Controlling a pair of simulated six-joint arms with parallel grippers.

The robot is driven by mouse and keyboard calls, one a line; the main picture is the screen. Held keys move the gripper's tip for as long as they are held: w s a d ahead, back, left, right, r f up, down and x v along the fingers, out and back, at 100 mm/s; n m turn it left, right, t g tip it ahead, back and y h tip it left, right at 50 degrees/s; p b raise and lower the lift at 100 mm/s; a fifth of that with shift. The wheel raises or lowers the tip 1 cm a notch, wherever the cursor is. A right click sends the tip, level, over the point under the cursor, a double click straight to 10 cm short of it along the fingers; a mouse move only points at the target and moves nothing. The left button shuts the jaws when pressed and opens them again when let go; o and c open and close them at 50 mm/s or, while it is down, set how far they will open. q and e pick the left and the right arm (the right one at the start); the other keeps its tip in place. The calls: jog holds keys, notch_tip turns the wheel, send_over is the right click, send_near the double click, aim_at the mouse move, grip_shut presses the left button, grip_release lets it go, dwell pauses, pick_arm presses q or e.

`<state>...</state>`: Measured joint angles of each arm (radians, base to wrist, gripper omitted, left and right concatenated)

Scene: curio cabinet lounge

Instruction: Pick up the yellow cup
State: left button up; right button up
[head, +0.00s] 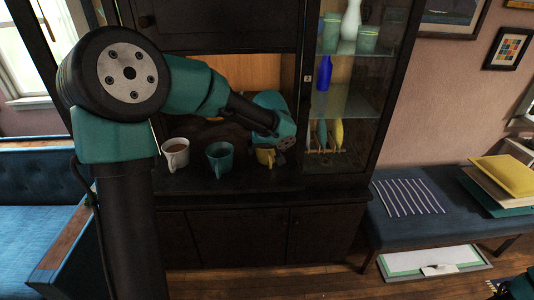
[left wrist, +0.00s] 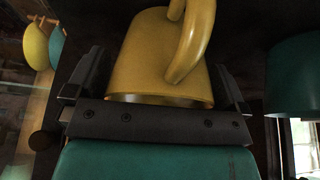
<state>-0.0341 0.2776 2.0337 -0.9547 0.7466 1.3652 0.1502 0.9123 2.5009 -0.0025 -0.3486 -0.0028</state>
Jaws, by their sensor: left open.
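The yellow cup (head: 265,156) stands on the dark cabinet's counter, right of the teal mug, partly hidden by my left gripper (head: 280,152). In the left wrist view the yellow cup (left wrist: 150,60) fills the middle, with its handle toward the top of the picture. My left gripper (left wrist: 160,72) is open, with one dark finger on each side of the cup. I cannot tell whether either finger touches it.
A teal mug (head: 219,160) and a white mug (head: 175,154) stand left on the same counter. The teal mug also shows in the left wrist view (left wrist: 293,75).

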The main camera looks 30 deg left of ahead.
pick_arm(q)
jog(key=c, duration=1)
jog(key=shift+r, duration=0.15)
jog(key=shift+r, duration=1.3)
jog(key=s+d, duration=0.2)
jog(key=s, duration=0.2)
jog(key=s+d+r, duration=0.1)
jog(key=s+d, duration=0.2)
jog(key=s, duration=0.2)
jog(key=s+d+r, duration=0.1)
jog(key=s+d, duration=0.2)
jog(key=s, duration=0.1)
jog(key=shift+s+d, duration=0.25)
jog(key=shift+s, duration=0.05)
